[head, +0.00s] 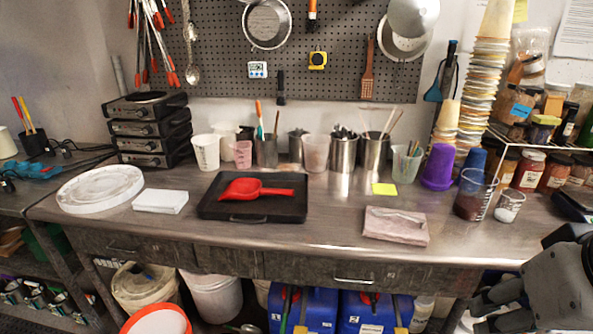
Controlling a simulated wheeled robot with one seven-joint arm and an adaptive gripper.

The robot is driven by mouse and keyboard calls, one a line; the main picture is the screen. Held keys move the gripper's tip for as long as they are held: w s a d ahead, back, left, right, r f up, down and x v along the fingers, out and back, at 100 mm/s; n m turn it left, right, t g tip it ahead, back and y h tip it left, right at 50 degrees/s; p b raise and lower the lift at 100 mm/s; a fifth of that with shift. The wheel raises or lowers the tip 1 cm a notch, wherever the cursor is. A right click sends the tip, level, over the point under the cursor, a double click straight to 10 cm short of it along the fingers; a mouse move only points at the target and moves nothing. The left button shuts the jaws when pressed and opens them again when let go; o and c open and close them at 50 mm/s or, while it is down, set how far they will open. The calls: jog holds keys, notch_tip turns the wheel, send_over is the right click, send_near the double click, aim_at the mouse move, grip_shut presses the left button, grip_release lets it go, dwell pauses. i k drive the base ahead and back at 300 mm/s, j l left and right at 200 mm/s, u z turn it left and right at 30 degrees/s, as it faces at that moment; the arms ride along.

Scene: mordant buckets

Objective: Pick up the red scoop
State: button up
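The red scoop (243,188) lies on the black tray (222,209) on the metal table, its handle pointing right. Nothing covers it. My gripper (487,312) shows dark at the lower right corner, in front of the table's right end, far from the scoop and apart from it. It is partly cut off by the frame edge, and the state of its fingers is unclear.
A white block (160,201) and white round lids (101,188) lie left of the tray. A folded pink cloth (396,226) lies to its right. Metal canisters (343,154) and cups stand behind. A beaker of dark liquid (474,195) stands at the right.

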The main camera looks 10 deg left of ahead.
aim_at(242, 188)
jog(key=u, duration=1.6)
jog(key=z, duration=0.8)
jog(key=i+z, duration=0.45)
jog(key=i, duration=0.65)
